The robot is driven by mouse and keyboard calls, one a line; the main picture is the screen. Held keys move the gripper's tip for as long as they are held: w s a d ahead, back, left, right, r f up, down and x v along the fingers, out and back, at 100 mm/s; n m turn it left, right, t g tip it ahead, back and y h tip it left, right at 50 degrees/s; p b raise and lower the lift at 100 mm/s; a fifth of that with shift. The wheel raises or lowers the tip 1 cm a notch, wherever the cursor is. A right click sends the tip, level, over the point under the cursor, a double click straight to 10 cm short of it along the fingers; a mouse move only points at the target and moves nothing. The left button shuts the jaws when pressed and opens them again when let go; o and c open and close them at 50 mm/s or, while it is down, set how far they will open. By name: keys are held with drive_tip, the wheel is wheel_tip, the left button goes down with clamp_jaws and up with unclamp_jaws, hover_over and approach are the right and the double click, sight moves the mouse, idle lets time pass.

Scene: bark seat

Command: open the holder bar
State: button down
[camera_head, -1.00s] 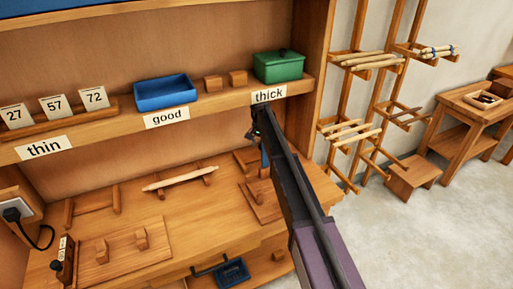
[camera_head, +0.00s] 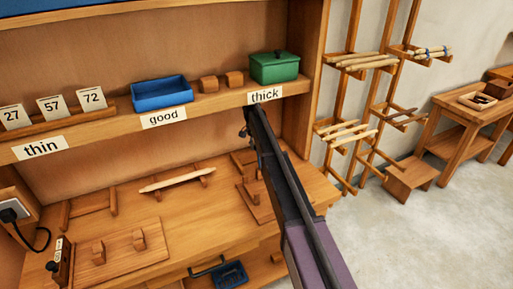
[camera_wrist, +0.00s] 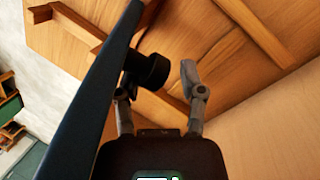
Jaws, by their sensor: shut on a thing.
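The holder bar (camera_wrist: 92,88) is a long dark blue bar with a round black knob (camera_wrist: 150,70), close up in the wrist view. My gripper (camera_wrist: 158,84) has one finger by the knob and the other to its right, shut on the bar at its knob. In the head view my gripper (camera_head: 247,128) is above the right end of the bench, just below the "thick" label. The wooden holder base (camera_head: 255,204) shows partly beside my arm on the bench.
The shelf (camera_head: 209,103) above carries a blue tray (camera_head: 161,93) and a green lidded box (camera_head: 274,67). A pale stick (camera_head: 178,179) lies across two wooden supports on the bench. A wooden board with two blocks (camera_head: 120,262) is at the front left.

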drive_tip(key=c, duration=0.5)
unclamp_jaws()
drive_tip(key=shift+a, duration=0.6)
drive_tip(key=shift+c, duration=0.2)
drive_tip(key=shift+o, duration=0.9)
drive_tip(key=shift+w+f, duration=0.15)
drive_tip(key=shift+f, duration=0.05)
drive_tip(key=shift+d+r, duration=0.1)
drive_tip(key=shift+d, duration=0.05)
